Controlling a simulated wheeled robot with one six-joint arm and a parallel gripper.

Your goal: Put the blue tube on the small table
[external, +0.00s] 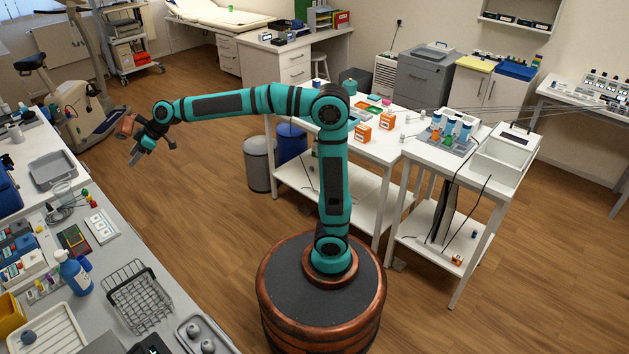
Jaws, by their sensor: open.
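My arm reaches out to the left, and my gripper (152,152) hangs over open floor, open, with nothing seen between its fingers. Several upright tubes with blue parts (450,127) stand on a grey tray on the right white table (405,150), far from my gripper. I cannot tell which of them is the blue tube. A second white table (375,150) with a lower shelf stands beside it, partly hidden by my arm. I cannot tell which one is the small table.
Orange boxes (363,133) and a white open box (505,153) stand on the tables. Bins (260,163) stand on the floor behind my arm. A cluttered counter with a wire basket (138,295) and a blue bottle (75,272) is at the left. The wooden floor between is clear.

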